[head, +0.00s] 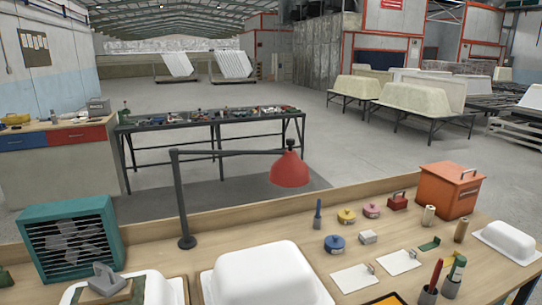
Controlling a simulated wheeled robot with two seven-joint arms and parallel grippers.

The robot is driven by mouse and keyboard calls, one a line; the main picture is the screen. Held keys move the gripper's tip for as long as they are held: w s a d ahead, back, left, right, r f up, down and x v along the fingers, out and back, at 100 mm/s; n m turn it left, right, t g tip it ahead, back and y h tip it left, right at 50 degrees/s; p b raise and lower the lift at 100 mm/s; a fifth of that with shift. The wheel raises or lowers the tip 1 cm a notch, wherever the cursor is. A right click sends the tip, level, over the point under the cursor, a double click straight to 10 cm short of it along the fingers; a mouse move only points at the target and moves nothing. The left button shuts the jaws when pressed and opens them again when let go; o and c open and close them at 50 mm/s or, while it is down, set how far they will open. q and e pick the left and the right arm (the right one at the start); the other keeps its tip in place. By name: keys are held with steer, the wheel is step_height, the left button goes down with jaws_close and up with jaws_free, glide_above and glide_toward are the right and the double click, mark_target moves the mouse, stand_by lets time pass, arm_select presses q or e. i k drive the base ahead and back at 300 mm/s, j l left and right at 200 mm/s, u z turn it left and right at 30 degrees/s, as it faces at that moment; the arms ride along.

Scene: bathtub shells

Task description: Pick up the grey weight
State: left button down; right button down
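A grey block with a raised, handle-like top (103,280) sits at the front left of the bench, on a flat brown and green piece over a white tub shell (158,290). It looks like the grey weight, though I cannot be certain. Neither of my grippers is in view, and nothing is seen touching the grey block.
A teal fan heater (70,240) stands behind the grey block. A red-shaded lamp (290,170) arches over the bench. A large white tub shell (262,275) fills the front middle. Several small tools, an orange box (448,190) and another white shell (508,240) are at right.

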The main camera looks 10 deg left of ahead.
mark_target(107, 283)
steer(key=u, duration=1.4)
steer(key=l, duration=0.15)
